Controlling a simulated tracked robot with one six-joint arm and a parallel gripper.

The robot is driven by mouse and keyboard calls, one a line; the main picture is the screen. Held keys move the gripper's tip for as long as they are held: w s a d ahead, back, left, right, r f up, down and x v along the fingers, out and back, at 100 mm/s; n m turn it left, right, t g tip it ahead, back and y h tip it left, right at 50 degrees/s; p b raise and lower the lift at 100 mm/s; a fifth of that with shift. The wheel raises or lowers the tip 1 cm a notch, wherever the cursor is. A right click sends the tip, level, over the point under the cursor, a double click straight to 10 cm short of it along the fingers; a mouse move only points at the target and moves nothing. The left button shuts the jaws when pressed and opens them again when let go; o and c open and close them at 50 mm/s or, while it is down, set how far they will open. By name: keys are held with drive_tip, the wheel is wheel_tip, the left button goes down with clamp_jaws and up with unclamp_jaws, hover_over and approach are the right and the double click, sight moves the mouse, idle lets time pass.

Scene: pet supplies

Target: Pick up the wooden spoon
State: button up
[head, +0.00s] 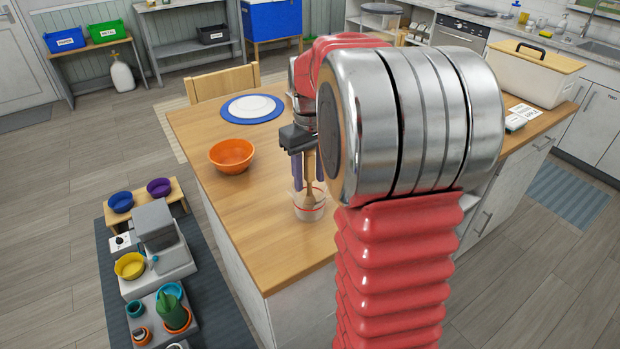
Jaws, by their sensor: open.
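A wooden spoon (310,190) stands near upright in a clear cup (309,209) with a red band, on the wooden table (225,213). My gripper (308,172) points down above the cup, its purple-grey fingers open on either side of the spoon's upper part. I cannot tell whether either finger touches the spoon. My arm's red sleeve and metal joint hide the table to the right of the cup.
An orange bowl (231,155) and a white plate on a blue mat (253,107) are on the table to the left and behind. A wooden chair (222,84) stands behind. Pet bowls and a feeder (160,240) are on the floor mat at left. The table's front left is clear.

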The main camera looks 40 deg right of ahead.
drive_tip(key=shift+c, duration=0.4)
clamp_jaws()
idle(0.4)
